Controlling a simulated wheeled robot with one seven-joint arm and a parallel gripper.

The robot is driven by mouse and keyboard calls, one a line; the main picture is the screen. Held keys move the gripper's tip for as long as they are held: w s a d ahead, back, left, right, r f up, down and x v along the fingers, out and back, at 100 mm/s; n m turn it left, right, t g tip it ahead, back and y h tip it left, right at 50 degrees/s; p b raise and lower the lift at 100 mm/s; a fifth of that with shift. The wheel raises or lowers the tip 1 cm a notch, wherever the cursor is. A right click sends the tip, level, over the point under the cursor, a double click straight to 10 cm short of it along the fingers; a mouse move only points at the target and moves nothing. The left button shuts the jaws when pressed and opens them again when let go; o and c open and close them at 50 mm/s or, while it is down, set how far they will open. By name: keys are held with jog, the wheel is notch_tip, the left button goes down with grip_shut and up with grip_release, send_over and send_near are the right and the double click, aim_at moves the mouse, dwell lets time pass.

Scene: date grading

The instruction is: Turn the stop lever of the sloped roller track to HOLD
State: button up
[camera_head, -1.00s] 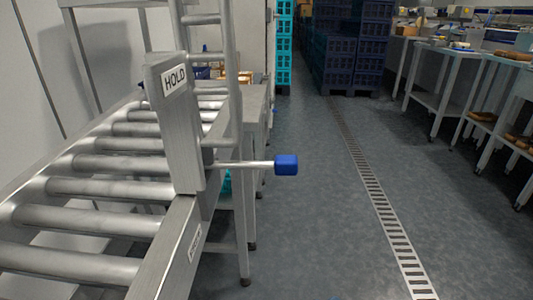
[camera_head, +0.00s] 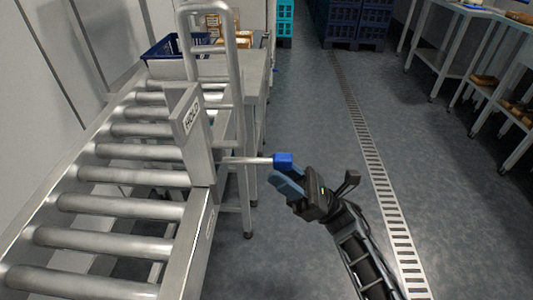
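The sloped roller track (camera_head: 200,245) runs down the left side of the view. A grey upright plate (camera_head: 187,115) on its right rail bears the word HOLD. The stop lever (camera_head: 247,161) is a metal rod that sticks out level to the right from beside this plate, below the word. It ends in a blue knob (camera_head: 283,160). My gripper (camera_head: 287,180) is at the knob, just below and to its right, with a blue-grey finger close under it. I cannot tell whether it touches the knob, or how far the fingers are apart.
A bent tube frame (camera_head: 234,70) rises behind the plate. A dark blue crate (camera_head: 165,68) stands at the track's far end, by a metal table (camera_head: 247,85). White tables (camera_head: 460,50) stand at the right. The floor (camera_head: 310,110) with its drain grate is clear.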

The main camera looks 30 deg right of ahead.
aim_at(267, 161)
jog(key=shift+p+x, duration=0.4)
jog(key=shift+x, duration=1.65)
jog(key=shift+c, duration=0.2)
grip_shut()
